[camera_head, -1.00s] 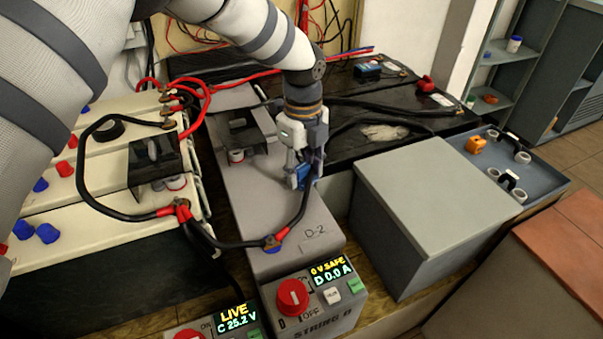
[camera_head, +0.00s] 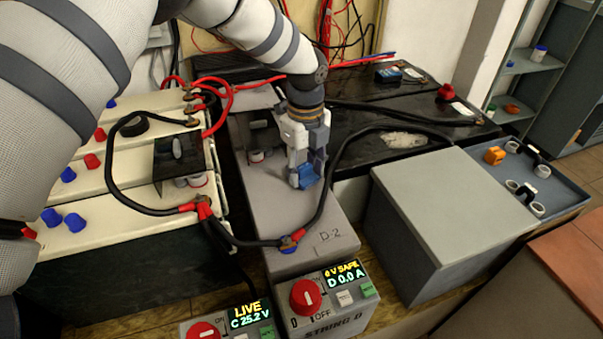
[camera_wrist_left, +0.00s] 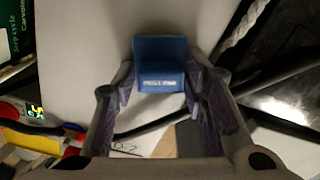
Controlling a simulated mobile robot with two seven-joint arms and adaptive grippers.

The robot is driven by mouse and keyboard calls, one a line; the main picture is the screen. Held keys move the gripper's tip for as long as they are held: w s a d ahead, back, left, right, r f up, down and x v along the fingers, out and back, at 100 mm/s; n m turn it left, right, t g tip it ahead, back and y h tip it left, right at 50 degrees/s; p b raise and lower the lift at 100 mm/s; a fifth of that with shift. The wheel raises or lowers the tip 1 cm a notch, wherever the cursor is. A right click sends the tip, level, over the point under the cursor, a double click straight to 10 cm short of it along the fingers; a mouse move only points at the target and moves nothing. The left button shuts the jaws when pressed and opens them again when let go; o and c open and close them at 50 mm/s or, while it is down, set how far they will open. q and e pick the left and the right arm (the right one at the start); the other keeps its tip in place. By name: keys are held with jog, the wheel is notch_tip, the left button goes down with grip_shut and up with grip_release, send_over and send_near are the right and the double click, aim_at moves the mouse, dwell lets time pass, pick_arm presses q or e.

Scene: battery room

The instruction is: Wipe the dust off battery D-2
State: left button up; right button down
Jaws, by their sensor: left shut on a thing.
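Battery D-2 (camera_head: 281,218) is the long grey block in the middle of the head view, with "D-2" written near its front end. Its top also fills much of the left wrist view (camera_wrist_left: 80,70). I cannot clearly tell dust from its plain grey surface. My left gripper (camera_head: 307,181) points down over the battery's top, shut on a blue block (camera_head: 310,175). In the left wrist view, the block (camera_wrist_left: 160,65) sits between the fingertips with small white lettering. I cannot tell whether it touches the battery. My right gripper is not in view.
A black cable (camera_head: 327,195) passes close to the gripper's right and joins a front terminal (camera_head: 289,244). Cream batteries (camera_head: 105,205) stand at left, beside a panel reading LIVE (camera_head: 247,310). D's panel (camera_head: 342,272) reads 0 V SAFE. A grey box (camera_head: 440,205) stands at right.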

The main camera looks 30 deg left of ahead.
pick_arm(q)
jog(key=shift+w+d+f+b, duration=0.25)
jog(key=shift+w+d+b, duration=0.15)
jog(key=shift+w+d, duration=0.3)
jog(key=shift+w+d+r, duration=0.15)
jog(key=shift+w, duration=0.05)
jog(key=shift+r, duration=0.15)
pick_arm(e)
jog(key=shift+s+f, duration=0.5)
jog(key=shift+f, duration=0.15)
